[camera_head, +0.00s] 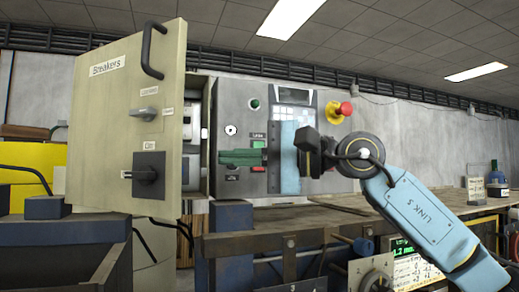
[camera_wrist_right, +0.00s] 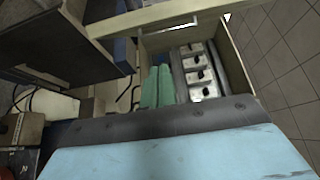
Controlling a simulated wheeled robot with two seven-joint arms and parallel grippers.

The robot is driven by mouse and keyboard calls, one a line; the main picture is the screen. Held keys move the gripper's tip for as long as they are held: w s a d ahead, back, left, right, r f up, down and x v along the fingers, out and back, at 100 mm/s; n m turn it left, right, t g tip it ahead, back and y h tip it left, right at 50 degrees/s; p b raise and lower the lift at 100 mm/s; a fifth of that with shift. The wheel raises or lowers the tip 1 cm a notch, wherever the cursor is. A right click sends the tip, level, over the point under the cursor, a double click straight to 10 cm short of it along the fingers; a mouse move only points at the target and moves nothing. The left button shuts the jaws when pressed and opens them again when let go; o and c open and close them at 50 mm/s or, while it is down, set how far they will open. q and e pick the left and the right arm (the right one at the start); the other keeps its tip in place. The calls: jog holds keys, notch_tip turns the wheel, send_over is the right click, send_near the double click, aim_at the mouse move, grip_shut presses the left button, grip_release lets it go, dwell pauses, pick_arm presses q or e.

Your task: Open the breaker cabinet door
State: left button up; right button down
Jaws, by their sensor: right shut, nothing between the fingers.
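The breaker cabinet door (camera_head: 105,100), a beige panel labelled "Breakers", stands swung open at the left in the head view. It carries a dark curved handle (camera_head: 153,50), a grey lever latch (camera_head: 143,114) and a black rotary switch (camera_head: 148,173) marked "On". The door's edge crosses the top of the right wrist view (camera_wrist_right: 165,15). Behind it, the open cabinet shows a row of breakers (camera_wrist_right: 200,70). My right gripper (camera_head: 226,157), with green fingers, is shut and empty near the cabinet opening, to the right of the door; its fingers also show in the wrist view (camera_wrist_right: 157,87). My left gripper is out of view.
A grey control panel (camera_head: 228,98) with a screen, buttons and a red emergency knob (camera_head: 346,108) on yellow stands right of the cabinet, behind my right arm. A workbench (camera_head: 270,218) runs below. A yellow object (camera_head: 30,165) is at the far left.

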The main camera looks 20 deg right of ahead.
jog(key=a, duration=0.2)
jog(key=s+a+p, duration=0.1)
jog(key=a, duration=0.2)
jog(key=shift+s+a, duration=0.1)
jog(key=shift+a, duration=0.2)
